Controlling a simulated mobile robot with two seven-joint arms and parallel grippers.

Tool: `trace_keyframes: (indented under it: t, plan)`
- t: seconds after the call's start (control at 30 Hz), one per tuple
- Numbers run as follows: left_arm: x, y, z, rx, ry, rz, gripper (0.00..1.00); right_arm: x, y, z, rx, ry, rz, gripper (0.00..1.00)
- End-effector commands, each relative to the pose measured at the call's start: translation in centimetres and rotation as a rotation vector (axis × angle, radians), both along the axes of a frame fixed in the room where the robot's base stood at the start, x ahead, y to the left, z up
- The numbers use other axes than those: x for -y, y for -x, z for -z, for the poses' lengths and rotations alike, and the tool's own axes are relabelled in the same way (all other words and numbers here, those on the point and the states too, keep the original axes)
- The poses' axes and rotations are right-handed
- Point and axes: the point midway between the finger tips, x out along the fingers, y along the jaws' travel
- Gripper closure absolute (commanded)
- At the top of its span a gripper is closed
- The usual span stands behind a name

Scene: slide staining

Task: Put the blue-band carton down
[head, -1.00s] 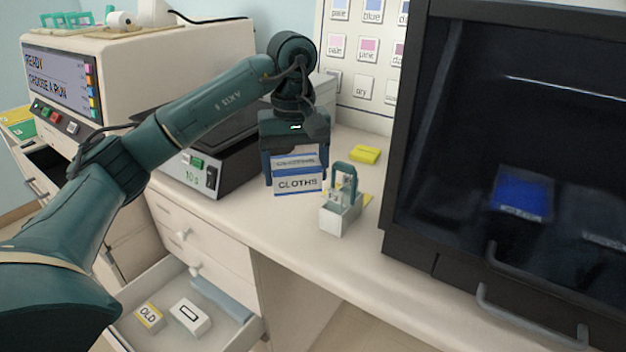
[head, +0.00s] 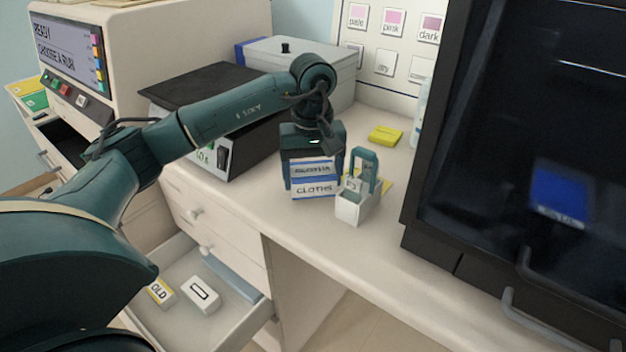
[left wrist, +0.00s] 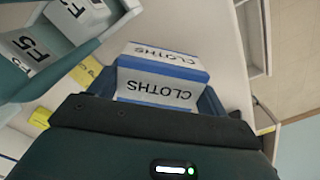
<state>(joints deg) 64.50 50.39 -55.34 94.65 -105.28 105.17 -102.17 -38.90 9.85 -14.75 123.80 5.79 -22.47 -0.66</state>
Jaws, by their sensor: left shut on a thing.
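The blue-band carton (head: 313,188) is white with blue bands and reads CLOTHS. My left gripper (head: 314,168) points down and is shut on it, at the bench's front part. In the left wrist view the carton (left wrist: 160,85) sits between the two fingers (left wrist: 157,95), its label facing the camera. The carton's underside is at or close to the bench top (head: 300,228); I cannot tell whether it touches. My right gripper is not in view.
A white holder with a green handle (head: 357,205) stands close right of the carton. A balance (head: 228,150) is to the left, a yellow block (head: 385,136) behind. A dark-fronted cabinet (head: 430,215) is at right. An open drawer (head: 215,318) holds small boxes below.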

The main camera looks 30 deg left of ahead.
Motion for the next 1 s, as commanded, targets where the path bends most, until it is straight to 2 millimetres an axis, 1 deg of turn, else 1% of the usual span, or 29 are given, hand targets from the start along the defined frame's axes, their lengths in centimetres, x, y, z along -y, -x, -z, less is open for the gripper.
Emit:
trace_keyframes:
  t: [0.03,0.1,0.37,0.47,0.5,0.73,1.0]
  plan:
    - [0.0,0.1,0.9,-0.003,-0.001,-0.001,0.46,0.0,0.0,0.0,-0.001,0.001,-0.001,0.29]
    - [0.0,0.1,1.6,-0.002,-0.001,0.0,0.46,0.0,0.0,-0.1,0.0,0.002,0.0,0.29]
    - [0.0,0.0,1.8,0.0,0.0,0.0,0.46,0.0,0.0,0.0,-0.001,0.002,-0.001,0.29]
    - [0.0,0.0,2.1,0.0,0.0,0.0,0.46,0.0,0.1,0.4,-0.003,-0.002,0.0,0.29]
    - [0.0,0.0,2.0,0.0,0.0,0.0,0.2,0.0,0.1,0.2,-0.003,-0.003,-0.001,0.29]
    - [0.0,0.0,2.0,0.0,0.0,0.0,0.01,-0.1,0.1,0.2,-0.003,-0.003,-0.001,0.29]
    - [0.0,0.0,1.7,0.0,0.0,0.0,0.01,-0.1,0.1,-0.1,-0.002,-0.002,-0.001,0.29]
